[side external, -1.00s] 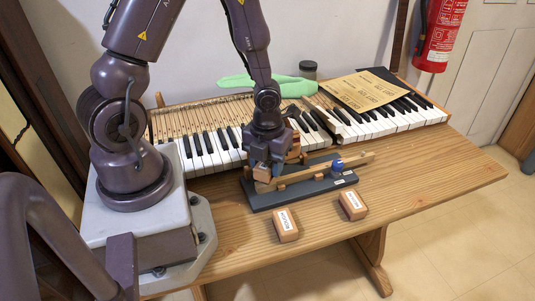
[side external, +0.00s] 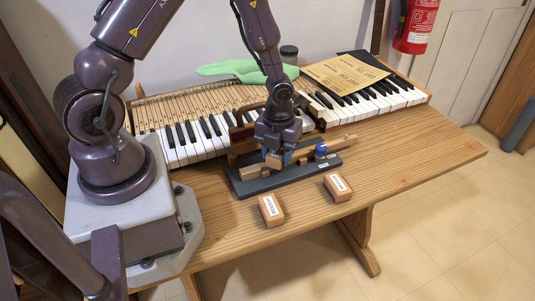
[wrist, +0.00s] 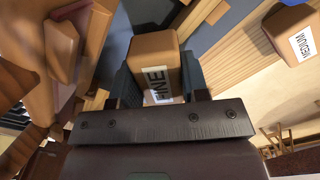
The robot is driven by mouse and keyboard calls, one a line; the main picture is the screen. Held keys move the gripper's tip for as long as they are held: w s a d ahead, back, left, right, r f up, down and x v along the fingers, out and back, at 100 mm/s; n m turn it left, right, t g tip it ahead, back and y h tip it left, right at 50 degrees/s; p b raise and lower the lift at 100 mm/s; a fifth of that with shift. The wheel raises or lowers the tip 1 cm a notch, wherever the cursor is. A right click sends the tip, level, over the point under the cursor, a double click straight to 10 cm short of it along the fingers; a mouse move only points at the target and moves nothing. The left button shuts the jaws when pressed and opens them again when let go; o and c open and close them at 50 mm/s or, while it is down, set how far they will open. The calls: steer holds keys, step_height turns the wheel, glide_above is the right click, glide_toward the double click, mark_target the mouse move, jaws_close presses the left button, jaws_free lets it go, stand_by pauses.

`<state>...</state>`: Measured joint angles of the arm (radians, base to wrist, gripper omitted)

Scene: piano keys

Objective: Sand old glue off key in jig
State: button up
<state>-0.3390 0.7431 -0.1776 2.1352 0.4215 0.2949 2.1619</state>
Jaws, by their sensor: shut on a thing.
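My gripper (side external: 276,157) is shut on a tan sanding block (wrist: 155,55) labelled FINE, seen between the fingers in the wrist view. It holds the block low over the wooden key (side external: 340,143), at the left-middle part of the jig. I cannot tell whether the block touches the key. The key lies lengthwise in the dark grey jig (side external: 247,186), with a blue knob (side external: 321,150) near its right part. A block labelled ROUGH (side external: 271,210) and a block labelled MEDIUM (side external: 337,187) lie on the table in front; the MEDIUM block also shows in the wrist view (wrist: 287,33).
The piano keyboard (side external: 190,155) runs behind the jig, with a paper sheet (side external: 345,74) on its right part. A green item (side external: 235,70) and a dark jar (side external: 289,54) stand behind. A reddish wooden piece (side external: 240,142) is close behind my gripper. The table's right side (side external: 430,145) is clear.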

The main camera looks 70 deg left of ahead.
mark_target(251, 169)
steer(key=shift+s+d, duration=0.1)
steer(key=shift+s, duration=3.3)
step_height(251, 169, up, 8)
steer(key=shift+w, duration=0.1)
